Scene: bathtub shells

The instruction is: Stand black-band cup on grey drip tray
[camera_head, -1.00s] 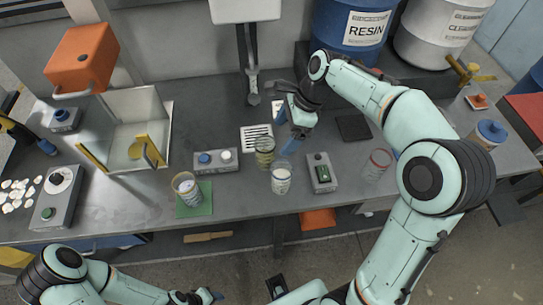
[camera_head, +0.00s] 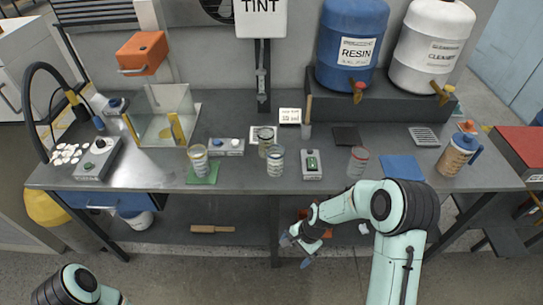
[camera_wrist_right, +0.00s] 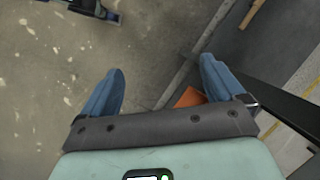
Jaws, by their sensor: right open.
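Several clear cups stand on the bench. One with a dark rim (camera_head: 264,142) is by the front edge of the white slotted plate (camera_head: 272,130); it looks like the black-band cup, but the band is too small to be sure. A clear cup with a pale blue band (camera_head: 275,163) stands just in front of it. A grey slotted drip tray (camera_head: 424,137) lies empty at the right rear of the bench. My right gripper (camera_head: 294,252) is open and empty, low in front of the bench; its blue fingers show apart in the right wrist view (camera_wrist_right: 162,68). My left gripper is out of view.
A red-rimmed cup (camera_head: 358,162), blue mat (camera_head: 402,167) and orange jug (camera_head: 456,155) stand at right. A green-button box (camera_head: 312,165) and black square (camera_head: 346,137) lie between. The resin drum (camera_head: 352,45) stands behind.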

